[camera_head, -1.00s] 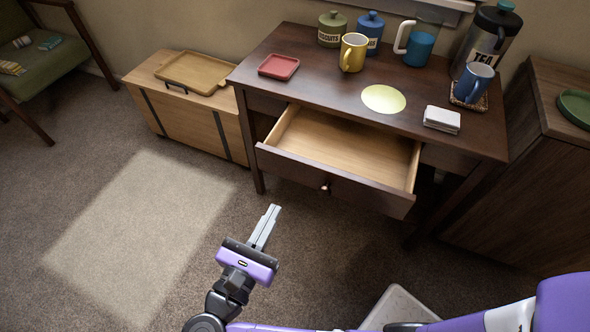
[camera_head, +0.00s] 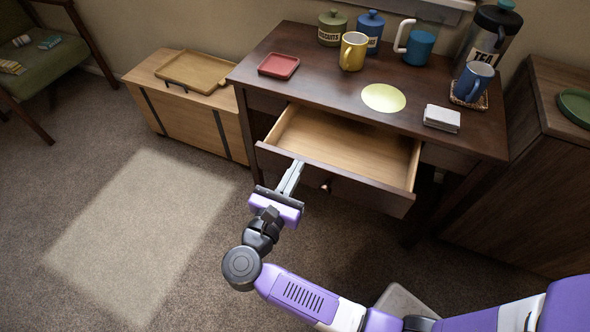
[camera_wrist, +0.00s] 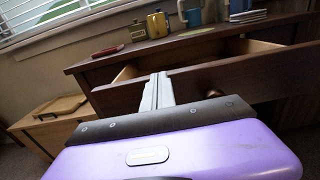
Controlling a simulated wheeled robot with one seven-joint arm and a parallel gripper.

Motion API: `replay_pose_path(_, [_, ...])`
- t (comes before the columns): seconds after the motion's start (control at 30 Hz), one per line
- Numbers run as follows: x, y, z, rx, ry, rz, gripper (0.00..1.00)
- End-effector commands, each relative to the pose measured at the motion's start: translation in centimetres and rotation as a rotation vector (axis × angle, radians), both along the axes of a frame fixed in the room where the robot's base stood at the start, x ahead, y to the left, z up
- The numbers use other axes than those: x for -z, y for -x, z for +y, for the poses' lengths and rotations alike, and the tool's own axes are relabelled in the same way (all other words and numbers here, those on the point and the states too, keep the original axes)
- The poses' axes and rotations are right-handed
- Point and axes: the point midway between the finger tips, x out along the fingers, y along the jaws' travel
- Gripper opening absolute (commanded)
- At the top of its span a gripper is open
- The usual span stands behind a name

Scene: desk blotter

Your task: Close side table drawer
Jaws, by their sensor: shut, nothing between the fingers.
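The dark wooden side table (camera_head: 325,75) has its wide drawer (camera_head: 350,184) pulled out, and the pale inside of the drawer is empty. A small round knob (camera_head: 326,186) sits at the middle of the drawer front; it also shows in the wrist view (camera_wrist: 213,93). My gripper (camera_head: 297,164) is shut and empty. Its fingertips are at the drawer front, left of the knob. In the wrist view the fingers (camera_wrist: 160,78) overlap the drawer front (camera_wrist: 240,76); I cannot tell whether they touch it.
The tabletop holds a red tray (camera_head: 279,66), a yellow mug (camera_head: 353,52), canisters, a jug, a flask, a blue mug (camera_head: 474,82) and a white stack (camera_head: 441,119). A wooden chest (camera_head: 190,120) stands left, a cabinet (camera_head: 545,170) right. Floor in front is clear.

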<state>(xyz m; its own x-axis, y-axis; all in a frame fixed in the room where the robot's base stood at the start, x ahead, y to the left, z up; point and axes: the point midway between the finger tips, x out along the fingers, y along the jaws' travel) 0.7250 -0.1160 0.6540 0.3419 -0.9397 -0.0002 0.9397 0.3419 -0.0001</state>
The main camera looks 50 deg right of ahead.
Motion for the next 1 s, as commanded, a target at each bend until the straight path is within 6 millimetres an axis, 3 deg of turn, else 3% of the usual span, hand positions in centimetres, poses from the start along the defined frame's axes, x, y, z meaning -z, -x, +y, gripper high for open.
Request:
replay_pose_path(0.23, [0.0,0.0,-0.1,0.001,0.0,0.0,0.0])
replay_pose_path(0.37, [0.1,-0.4,-1.2,0.004,0.001,-0.001,0.0])
replay_pose_path(0.8, [0.1,-3.8,-10.9,0.006,0.0,-0.002,0.0])
replay_pose_path(1.0, [0.1,-5.1,-14.2,0.003,0.001,-0.001,0.0])
